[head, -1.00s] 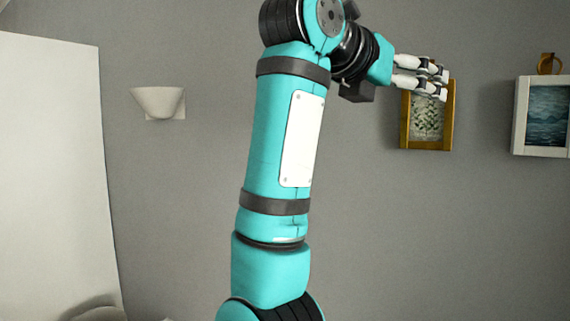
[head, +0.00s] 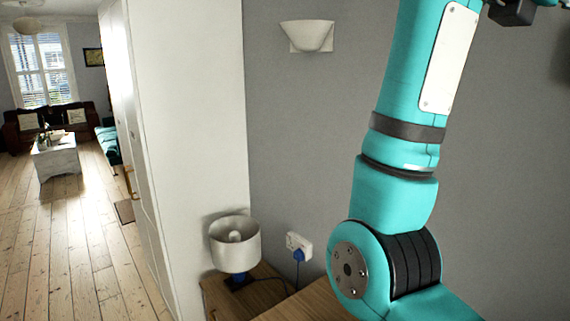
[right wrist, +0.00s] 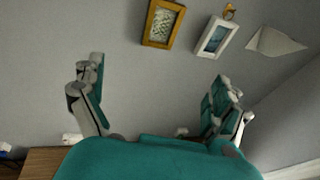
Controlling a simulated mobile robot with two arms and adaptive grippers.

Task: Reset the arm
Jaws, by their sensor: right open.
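My right gripper (right wrist: 158,97) shows in the right wrist view with its two finger sets spread wide apart. It is open and nothing is between the fingers. It faces a grey wall with pictures. In the head view my teal right arm rises from the lower right past the top edge, and its fingers are out of that view. My left arm and gripper are not in view.
A white lamp (head: 235,245) stands on a wooden surface (head: 316,304) by the grey wall. A wall light (head: 307,36) hangs above. A white partition (head: 190,130) stands left; open floorboards (head: 70,250) lead to a table (head: 56,158). Two framed pictures (right wrist: 163,22) (right wrist: 216,37) hang ahead.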

